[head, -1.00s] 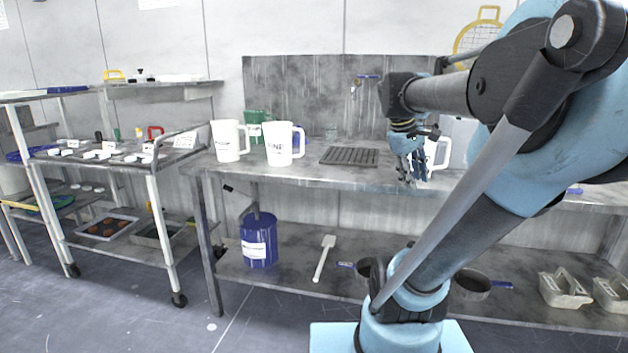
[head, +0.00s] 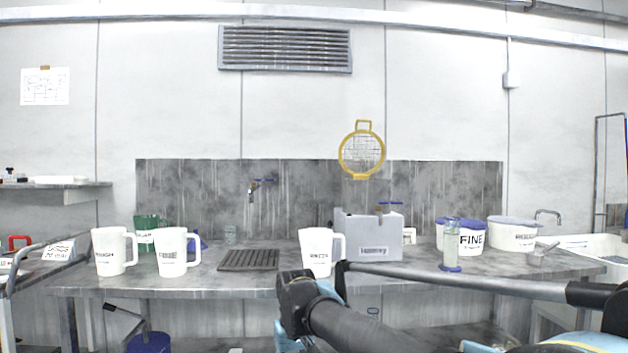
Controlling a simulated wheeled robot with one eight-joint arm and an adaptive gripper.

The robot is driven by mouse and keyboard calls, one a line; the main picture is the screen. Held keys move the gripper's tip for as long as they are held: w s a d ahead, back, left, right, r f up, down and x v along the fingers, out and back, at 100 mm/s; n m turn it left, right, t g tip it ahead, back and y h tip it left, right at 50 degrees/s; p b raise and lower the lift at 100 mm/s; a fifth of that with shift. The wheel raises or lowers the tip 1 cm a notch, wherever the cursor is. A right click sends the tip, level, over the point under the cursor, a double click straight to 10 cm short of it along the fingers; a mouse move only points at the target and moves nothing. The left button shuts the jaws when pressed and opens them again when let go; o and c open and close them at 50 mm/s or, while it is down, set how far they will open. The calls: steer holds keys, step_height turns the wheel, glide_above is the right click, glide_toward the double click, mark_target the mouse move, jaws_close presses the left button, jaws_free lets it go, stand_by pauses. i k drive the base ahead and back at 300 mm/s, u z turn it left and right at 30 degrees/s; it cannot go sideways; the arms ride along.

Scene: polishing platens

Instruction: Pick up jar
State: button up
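A clear jar-like vessel (head: 451,243) with a blue base stands upright on the steel bench, in front of the tub marked FINE. A smaller clear glass vessel (head: 231,235) stands at the back, behind the drain grid. I cannot tell which of them is the jar. My gripper (head: 286,339) shows only as a light blue part below the black wrist at the bottom edge. It is in front of the bench, left of the blue-based vessel and apart from it. Its fingers are out of the picture, so their opening and any hold are hidden.
White jugs (head: 114,252) stand at the left, and another jug (head: 316,252) stands behind my wrist. A grey container (head: 369,238) and white tubs (head: 514,233) are further right. My arm crosses the lower right.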

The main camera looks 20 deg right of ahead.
mark_target(453, 225)
steer(key=z, duration=1.1)
steer(key=k, duration=1.1)
steer(key=z, duration=0.35)
steer(key=i, duration=0.95)
